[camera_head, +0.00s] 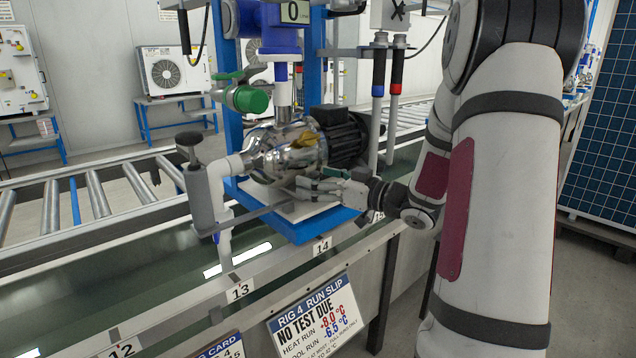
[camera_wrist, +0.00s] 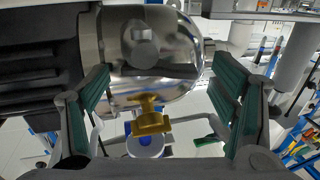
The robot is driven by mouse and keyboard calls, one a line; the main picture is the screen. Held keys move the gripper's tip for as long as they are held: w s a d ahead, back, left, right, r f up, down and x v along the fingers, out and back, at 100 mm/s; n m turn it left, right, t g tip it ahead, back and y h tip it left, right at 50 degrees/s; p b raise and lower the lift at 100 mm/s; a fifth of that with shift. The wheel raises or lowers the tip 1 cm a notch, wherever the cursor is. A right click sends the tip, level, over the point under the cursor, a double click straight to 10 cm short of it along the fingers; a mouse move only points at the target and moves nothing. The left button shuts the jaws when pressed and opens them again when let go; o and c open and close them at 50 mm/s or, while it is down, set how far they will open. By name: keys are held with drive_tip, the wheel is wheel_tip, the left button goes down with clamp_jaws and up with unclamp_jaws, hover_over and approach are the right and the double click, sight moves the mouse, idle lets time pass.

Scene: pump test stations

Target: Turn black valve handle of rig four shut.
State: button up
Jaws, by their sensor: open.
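The rig four pump (camera_head: 285,150) has a shiny metal body and a black motor, and stands on a blue base. A black knob-like handle (camera_head: 189,139) tops a grey upright piece beside the white elbow pipe at the pump's left. I cannot tell its turn angle. My gripper (camera_head: 318,186) is low at the pump's front, right of that black handle and well apart from it. In the wrist view my gripper (camera_wrist: 160,108) is open, its green-padded fingers spread with the metal pump body (camera_wrist: 150,60) beyond them. A brass tap (camera_wrist: 150,118) shows between the fingers; no black handle is clear there.
A green-capped valve (camera_head: 250,98) sits above left of the pump, by the blue frame (camera_head: 232,120). A rig 4 slip sign (camera_head: 315,320) hangs on the bench front. Roller conveyor (camera_head: 90,205) runs behind. Hanging probes (camera_head: 378,90) are at the right.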

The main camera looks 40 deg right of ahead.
drive_tip(key=shift+w, duration=0.1)
drive_tip(key=c, duration=1.2)
drive_tip(key=shift+o, duration=0.2)
drive_tip(key=shift+w+a+m+h, duration=0.1)
drive_tip(key=shift+a+m+h, duration=0.2)
drive_tip(key=shift+m+h, duration=0.35)
drive_tip(key=shift+w+m+t+h+b, duration=0.1)
drive_tip(key=shift+m+t+h+b, duration=0.3)
drive_tip(key=shift+m+h, duration=0.85)
drive_tip(key=shift+n+h, duration=0.4)
drive_tip(key=o, duration=1.2)
drive_tip(key=shift+c, duration=0.2)
